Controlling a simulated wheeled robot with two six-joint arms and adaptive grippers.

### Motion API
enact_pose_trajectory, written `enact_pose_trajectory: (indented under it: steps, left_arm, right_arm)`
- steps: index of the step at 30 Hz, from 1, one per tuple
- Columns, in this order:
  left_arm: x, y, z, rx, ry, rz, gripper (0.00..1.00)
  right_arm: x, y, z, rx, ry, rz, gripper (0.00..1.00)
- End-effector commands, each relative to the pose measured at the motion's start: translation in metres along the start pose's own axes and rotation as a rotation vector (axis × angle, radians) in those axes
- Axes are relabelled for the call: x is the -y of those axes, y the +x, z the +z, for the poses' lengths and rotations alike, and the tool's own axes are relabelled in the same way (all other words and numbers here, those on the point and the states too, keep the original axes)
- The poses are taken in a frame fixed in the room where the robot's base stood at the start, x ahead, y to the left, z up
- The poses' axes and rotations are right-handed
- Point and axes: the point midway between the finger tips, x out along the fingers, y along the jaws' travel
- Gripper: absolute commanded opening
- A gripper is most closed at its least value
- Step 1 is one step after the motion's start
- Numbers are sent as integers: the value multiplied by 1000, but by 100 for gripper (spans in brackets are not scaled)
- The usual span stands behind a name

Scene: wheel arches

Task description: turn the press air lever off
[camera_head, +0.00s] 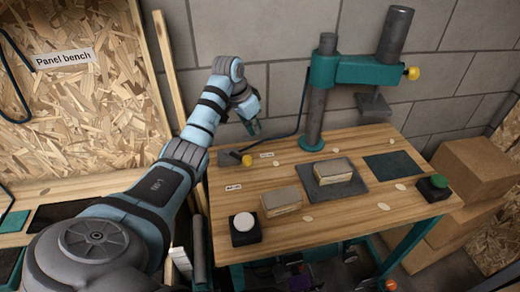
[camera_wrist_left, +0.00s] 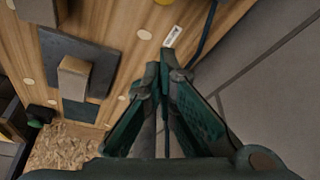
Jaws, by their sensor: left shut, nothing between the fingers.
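The press air lever, with a yellow knob (camera_head: 247,160) on a dark valve body (camera_head: 229,158), sits at the back left of the wooden bench. A black hose runs from it toward the press (camera_head: 350,70). In the left wrist view a bit of yellow (camera_wrist_left: 164,2), probably the knob, is cut off at the top edge. My left gripper (camera_head: 254,128) hangs above and behind the lever, near the wall, and is apart from it. In the left wrist view its fingers (camera_wrist_left: 163,76) are together and hold nothing. My right gripper is not in view.
A block lies on the dark press plate (camera_head: 357,187), and another block (camera_head: 282,200) lies left of it. A white button (camera_head: 243,222) and a green button (camera_head: 438,181) stand at the front corners. The block wall (camera_head: 275,45) is close behind. Cardboard boxes (camera_head: 480,165) stand right.

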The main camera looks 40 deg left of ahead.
Motion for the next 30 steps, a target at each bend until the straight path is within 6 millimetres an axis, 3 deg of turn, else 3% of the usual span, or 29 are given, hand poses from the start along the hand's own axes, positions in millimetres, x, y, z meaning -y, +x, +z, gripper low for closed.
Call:
enact_pose_trajectory:
  steps: [5, 16, 18, 22, 30]
  left_arm:
    - [-4, 22, -4, 2, 6, 6, 0]
    - [-5, 103, -2, 2, 6, 6, 0]
    - [-1, 92, 12, 3, 7, -2, 0]
    - [-2, 88, 28, 2, 5, 0, 0]
    - [-2, 87, 37, 1, 5, 2, 0]
  right_arm:
    - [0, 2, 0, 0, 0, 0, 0]
    - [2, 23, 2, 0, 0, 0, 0]
    - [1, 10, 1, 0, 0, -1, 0]
    - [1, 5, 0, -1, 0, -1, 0]
    - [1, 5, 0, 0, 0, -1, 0]
